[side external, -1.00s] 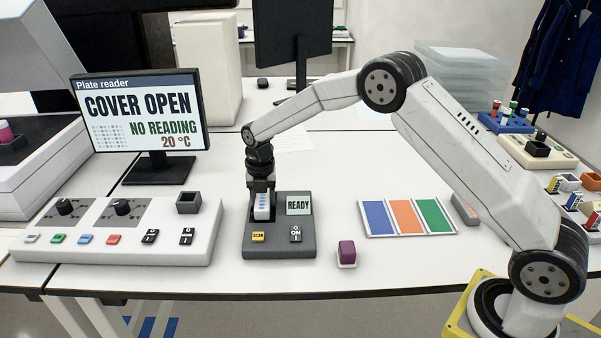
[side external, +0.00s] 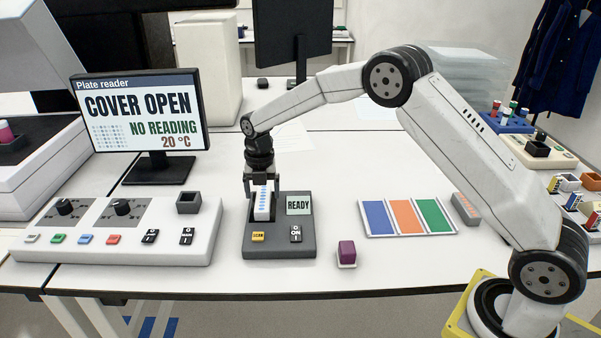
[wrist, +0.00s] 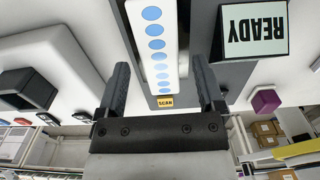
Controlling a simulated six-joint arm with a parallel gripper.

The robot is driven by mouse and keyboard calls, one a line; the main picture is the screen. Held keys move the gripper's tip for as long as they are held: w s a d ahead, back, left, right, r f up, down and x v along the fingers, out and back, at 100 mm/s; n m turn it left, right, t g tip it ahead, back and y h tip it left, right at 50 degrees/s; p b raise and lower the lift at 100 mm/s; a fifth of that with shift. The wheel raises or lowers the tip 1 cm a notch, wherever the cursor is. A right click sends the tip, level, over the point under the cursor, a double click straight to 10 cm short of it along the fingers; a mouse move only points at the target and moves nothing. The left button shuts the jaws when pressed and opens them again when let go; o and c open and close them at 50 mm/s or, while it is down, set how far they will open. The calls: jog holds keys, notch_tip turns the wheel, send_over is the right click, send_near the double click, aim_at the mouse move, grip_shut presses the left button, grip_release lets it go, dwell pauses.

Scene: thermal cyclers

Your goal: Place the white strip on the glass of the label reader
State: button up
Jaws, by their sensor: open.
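The label reader (side external: 279,240) is a dark grey box with a READY screen (side external: 299,205), a yellow SCAN button (side external: 258,236) and an on/off switch (side external: 296,234). The white strip (side external: 262,207), with a row of blue dots, rests on the left part of the reader. It also shows in the wrist view (wrist: 156,40), below the READY screen's left side in depth. My gripper (side external: 261,192) is open just above the strip, with one finger on each side of it and gaps between. The glass is mostly hidden under the strip.
A control panel (side external: 120,245) with knobs and buttons stands to the left. A purple-topped block (side external: 347,252) and a tray with blue, orange and green fields (side external: 362,232) lie to the right. The plate reader monitor (side external: 140,110) stands behind. Bare table lies between them.

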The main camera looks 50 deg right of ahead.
aim_at(267, 199)
notch_tip(267, 199, up, 10)
dwell(0.5)
jog(key=shift+f, duration=0.1)
dwell(0.4)
jog(key=s+d+f+m+t, duration=0.1)
jog(key=s+f+m, duration=0.2)
jog(key=s+m, duration=1)
jog(key=s+d+f+m+t, duration=0.1)
jog(key=s+f+m, duration=0.2)
jog(key=s+m, duration=1.1)
jog(key=shift+s+f+t, duration=0.3)
jog(key=shift+s+f, duration=0.1)
jog(key=shift+s, duration=0.15)
